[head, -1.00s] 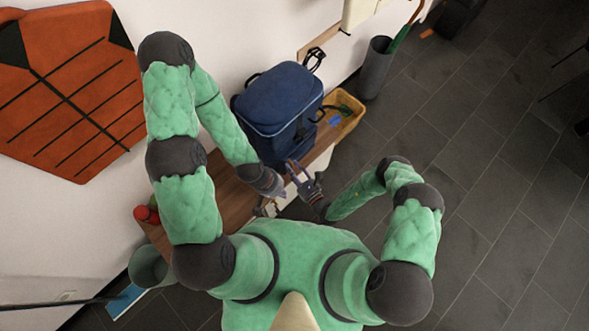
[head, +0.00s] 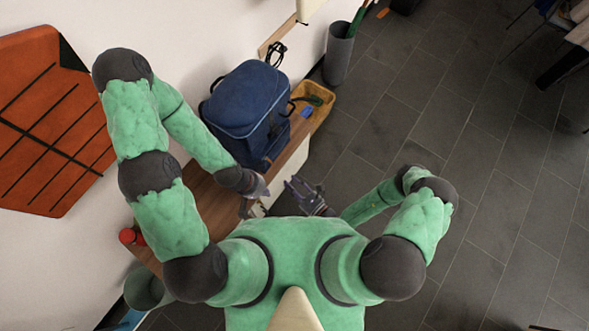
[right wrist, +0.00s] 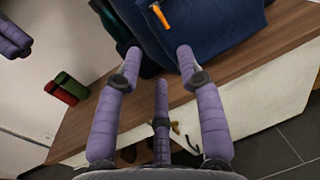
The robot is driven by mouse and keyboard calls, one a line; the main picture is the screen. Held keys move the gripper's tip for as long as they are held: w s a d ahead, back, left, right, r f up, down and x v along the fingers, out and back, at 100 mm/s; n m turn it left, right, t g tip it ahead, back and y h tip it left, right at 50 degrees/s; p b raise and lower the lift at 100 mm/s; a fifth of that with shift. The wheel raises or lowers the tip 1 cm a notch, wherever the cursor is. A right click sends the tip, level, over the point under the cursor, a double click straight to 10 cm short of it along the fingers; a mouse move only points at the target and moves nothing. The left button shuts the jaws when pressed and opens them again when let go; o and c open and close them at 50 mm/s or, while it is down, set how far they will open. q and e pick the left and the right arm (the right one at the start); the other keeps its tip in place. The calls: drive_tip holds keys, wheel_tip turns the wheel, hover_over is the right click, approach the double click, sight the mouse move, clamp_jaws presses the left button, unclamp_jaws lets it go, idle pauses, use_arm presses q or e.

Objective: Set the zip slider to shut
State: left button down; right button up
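The blue bag (head: 248,105) stands upright on the wooden bench. In the right wrist view its lower front (right wrist: 228,35) fills the top, with an orange tab (right wrist: 160,14), possibly the zip pull, hanging on it. The zip's track and how far it is closed cannot be made out. My right gripper (head: 304,192) is off the bench's front edge, apart from the bag. In the right wrist view its purple fingers (right wrist: 160,62) are spread and empty, pointing at the bag below the tab. My left gripper (head: 257,190) is near the bag's near side; its finger opening is unclear.
The wooden bench (right wrist: 250,67) has bare top in front of the bag.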

drive_tip(key=shift+s+d, duration=0.5)
drive_tip(key=shift+s, duration=0.05)
idle(0.4)
